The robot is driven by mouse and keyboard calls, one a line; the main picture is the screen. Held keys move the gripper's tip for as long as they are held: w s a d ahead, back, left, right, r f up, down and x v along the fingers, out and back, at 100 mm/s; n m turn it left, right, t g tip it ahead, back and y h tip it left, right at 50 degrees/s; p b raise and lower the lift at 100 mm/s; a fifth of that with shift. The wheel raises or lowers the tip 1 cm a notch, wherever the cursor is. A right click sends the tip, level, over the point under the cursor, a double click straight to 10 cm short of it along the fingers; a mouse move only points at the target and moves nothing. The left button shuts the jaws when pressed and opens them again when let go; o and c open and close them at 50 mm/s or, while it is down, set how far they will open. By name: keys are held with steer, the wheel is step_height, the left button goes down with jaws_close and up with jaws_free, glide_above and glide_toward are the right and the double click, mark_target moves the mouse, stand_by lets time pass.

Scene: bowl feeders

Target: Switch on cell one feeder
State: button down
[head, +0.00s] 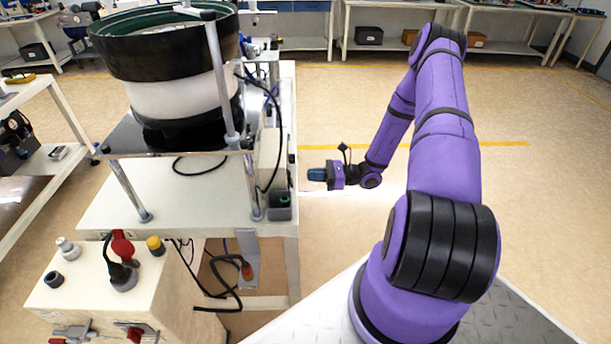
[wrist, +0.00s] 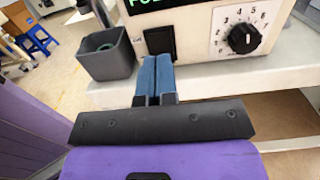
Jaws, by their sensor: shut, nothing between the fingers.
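The bowl feeder (head: 170,85), a dark green bowl on a white drum, stands on a raised plate on the white table. Its control box (head: 269,158) is at the table's right edge. In the wrist view the box (wrist: 190,20) shows a green-lit display (wrist: 150,3), a black switch (wrist: 160,40) and a numbered dial (wrist: 243,36). My gripper (head: 311,174) is right of the box in the head view. In the wrist view its blue fingers (wrist: 155,65) are shut and empty, tips just below the switch. I cannot tell whether they touch the box or how the switch is set.
A grey open cup (wrist: 105,55) stands left of the switch. A machine box (head: 115,290) with a red knob and plugs is at the front left. Cables (head: 225,285) hang below the table. The floor behind my arm is clear, with benches (head: 390,48) farther back.

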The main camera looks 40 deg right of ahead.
steer(key=v, duration=0.9)
steer(key=shift+r, duration=0.1)
steer(key=shift+w+r, duration=0.1)
steer(key=s+a+r+n+g+h, duration=0.1)
steer(key=a+r+n+g+h, duration=0.2)
steer(key=a+r+n+g, duration=0.75)
steer(key=a+r+n+g+h, duration=0.1)
steer(key=a+r+n+h, duration=0.25)
steer(key=r, duration=1.45)
steer(key=s+a+r+n+t+h, duration=0.3)
steer(key=s+a+r+n+h, duration=0.1)
steer(key=s+r, duration=0.4)
steer(key=s+a+r+n+t+h, duration=0.3)
steer(key=s+r+n, duration=0.3)
steer(key=s+r, duration=0.3)
steer(key=shift+s+a+r+n+h, duration=0.25)
steer(key=shift+s+a+n+h, duration=0.15)
steer(key=shift+s+a+h, duration=0.7)
steer(key=shift+s+d+t+y, duration=0.2)
steer(key=shift+d+t+y, duration=0.05)
steer(key=shift+d, duration=0.05)
